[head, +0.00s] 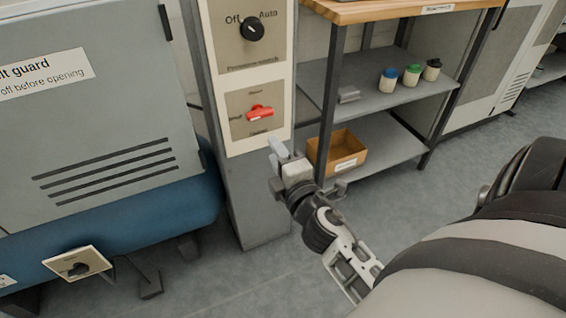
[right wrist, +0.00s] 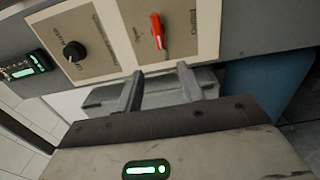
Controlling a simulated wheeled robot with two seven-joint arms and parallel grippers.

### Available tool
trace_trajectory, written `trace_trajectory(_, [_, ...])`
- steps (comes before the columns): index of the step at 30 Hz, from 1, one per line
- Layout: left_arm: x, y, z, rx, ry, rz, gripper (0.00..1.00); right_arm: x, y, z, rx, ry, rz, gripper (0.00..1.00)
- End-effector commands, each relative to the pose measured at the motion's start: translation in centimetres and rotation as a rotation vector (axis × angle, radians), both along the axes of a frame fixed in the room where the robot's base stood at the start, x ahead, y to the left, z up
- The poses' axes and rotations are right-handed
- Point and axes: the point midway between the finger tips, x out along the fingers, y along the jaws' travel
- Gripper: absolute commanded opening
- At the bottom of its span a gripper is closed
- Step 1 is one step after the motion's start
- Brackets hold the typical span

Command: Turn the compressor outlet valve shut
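The outlet valve has a red handle (head: 260,112) on a beige plate low on the grey post. The handle lies nearly level in the head view. In the right wrist view the same red handle (right wrist: 157,31) stands above the fingertips, with small lettering beside it. My right gripper (head: 281,160) is just below and right of the valve plate in the head view. In the right wrist view its two fingers (right wrist: 160,72) are apart with nothing between them, and they do not appear to touch the handle. My left gripper is not in view.
A black Off/Auto knob (head: 252,28) sits above the valve. A blue tank (head: 190,205) with a grey guard (head: 110,130) stands left. A shelf unit (head: 385,100) with small jars and a cardboard box (head: 337,152) stands right. Another black knob (head: 78,269) is low left.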

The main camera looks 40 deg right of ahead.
Motion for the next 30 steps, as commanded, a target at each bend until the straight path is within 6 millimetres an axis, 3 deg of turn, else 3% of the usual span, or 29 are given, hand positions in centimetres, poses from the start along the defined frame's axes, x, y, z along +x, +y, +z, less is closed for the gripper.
trace_trajectory(3, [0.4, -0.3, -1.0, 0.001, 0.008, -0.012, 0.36, -1.8, 0.4, -0.3, 0.0, 0.001, -0.002, 0.38])
trace_trajectory(8, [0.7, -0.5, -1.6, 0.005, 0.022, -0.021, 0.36, -2.9, 0.7, -0.1, -0.001, 0.0, 0.0, 0.38])
trace_trajectory(26, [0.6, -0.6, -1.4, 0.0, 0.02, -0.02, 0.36, -3.0, 0.7, 0.1, -0.001, -0.001, 0.0, 0.38])
trace_trajectory(30, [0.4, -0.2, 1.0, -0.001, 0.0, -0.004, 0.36, -2.9, 0.7, 2.2, -0.001, -0.001, 0.0, 0.38])
